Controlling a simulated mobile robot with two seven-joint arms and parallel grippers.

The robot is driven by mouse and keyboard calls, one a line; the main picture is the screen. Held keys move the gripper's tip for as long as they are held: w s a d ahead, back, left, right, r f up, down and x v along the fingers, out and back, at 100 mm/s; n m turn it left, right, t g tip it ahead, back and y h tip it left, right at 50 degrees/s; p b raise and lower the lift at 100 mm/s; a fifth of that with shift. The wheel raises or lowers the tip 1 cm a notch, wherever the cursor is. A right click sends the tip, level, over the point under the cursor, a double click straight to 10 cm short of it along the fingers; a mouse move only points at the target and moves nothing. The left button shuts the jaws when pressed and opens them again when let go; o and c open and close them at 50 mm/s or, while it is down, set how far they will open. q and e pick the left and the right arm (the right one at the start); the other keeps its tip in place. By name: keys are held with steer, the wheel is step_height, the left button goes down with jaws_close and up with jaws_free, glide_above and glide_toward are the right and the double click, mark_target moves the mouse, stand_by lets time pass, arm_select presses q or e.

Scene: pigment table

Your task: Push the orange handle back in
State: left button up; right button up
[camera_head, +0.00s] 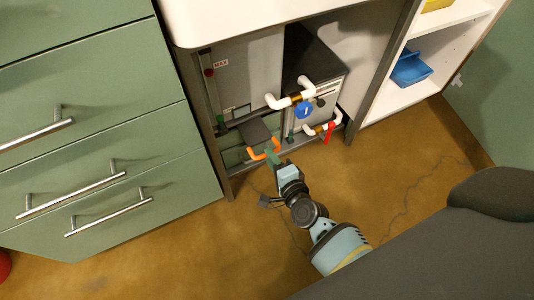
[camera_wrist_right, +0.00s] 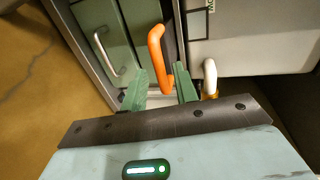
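The orange handle (camera_head: 264,153) is a U-shaped pull on the front of a dark block (camera_head: 256,132) low inside the open cabinet bay. In the wrist view the orange handle (camera_wrist_right: 156,48) stands out ahead of my right gripper (camera_wrist_right: 161,84), its lower end appearing between the two green fingers. The fingers are apart. In the head view my right gripper (camera_head: 273,160) is at the handle, on its near right side. I cannot tell whether the fingers touch it. My left gripper is not in view.
White pipes (camera_head: 277,102) with a blue knob (camera_head: 304,111) and a red lever (camera_head: 330,132) sit right of the handle. Green drawers (camera_head: 92,125) with metal pulls stand at left. A shelf with a blue bin (camera_head: 411,69) is at right. The brown floor (camera_head: 400,170) is mostly clear, with a thin cable.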

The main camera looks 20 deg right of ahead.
steer(key=shift+b+x, duration=0.55)
steer(key=shift+x, duration=1)
jaws_close()
